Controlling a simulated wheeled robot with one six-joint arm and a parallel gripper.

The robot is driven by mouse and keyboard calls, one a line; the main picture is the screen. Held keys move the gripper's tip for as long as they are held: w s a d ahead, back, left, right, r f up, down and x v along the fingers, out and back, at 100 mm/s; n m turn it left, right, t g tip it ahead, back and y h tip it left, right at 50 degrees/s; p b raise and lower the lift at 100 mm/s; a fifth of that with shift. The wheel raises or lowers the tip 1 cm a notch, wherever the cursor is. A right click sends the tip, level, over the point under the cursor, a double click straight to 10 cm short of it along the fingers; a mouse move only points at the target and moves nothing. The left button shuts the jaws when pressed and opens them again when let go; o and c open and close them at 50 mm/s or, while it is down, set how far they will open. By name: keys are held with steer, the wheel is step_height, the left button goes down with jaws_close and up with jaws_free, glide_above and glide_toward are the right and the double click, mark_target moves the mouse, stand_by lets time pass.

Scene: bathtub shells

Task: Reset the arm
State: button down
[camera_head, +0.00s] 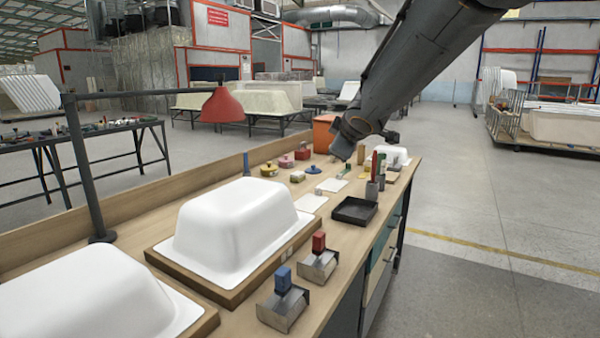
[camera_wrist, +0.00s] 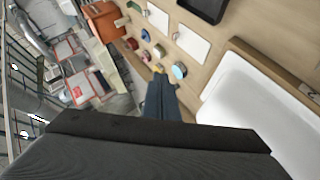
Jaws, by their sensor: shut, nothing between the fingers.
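My arm (camera_head: 420,65) reaches in from the upper right of the head view, and its lower end is above the far part of the workbench. My gripper (camera_wrist: 161,82) shows in the wrist view as dark fingers pressed together. It is shut and empty. In the head view I cannot clearly make out the fingers. A white bathtub shell (camera_wrist: 250,110) lies to the right of the fingers in the wrist view.
The wooden workbench (camera_head: 335,240) carries white shells (camera_head: 235,222) on wooden bases, scraper tools (camera_head: 318,262), a black tray (camera_head: 354,211) and several small colored pots (camera_head: 269,170). A red lamp (camera_head: 222,106) hangs over it. The floor (camera_head: 480,220) at right is clear.

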steer(key=s+d+f+m+g+h+p, duration=0.1)
steer(key=s+d+f+m+g+p, duration=0.25)
steer(key=s, duration=0.65)
steer(key=s+d+f+m+g+h, duration=0.15)
steer(key=s+d+f+m, duration=0.25)
steer(key=s+f, duration=0.4)
steer(key=s+d+f+m+g+p, duration=0.1)
steer(key=s+d+f+m+g, duration=0.25)
steer(key=s, duration=0.75)
steer(key=s+f+m+g+p, duration=0.1)
steer(key=s+f+m+g, duration=0.1)
steer(key=s, duration=1)
steer(key=shift+s+a+f+m+g+y+p, duration=0.35)
steer(key=shift+f+g, duration=0.2)
steer(key=shift+f, duration=0.25)
steer(key=shift+w, duration=0.1)
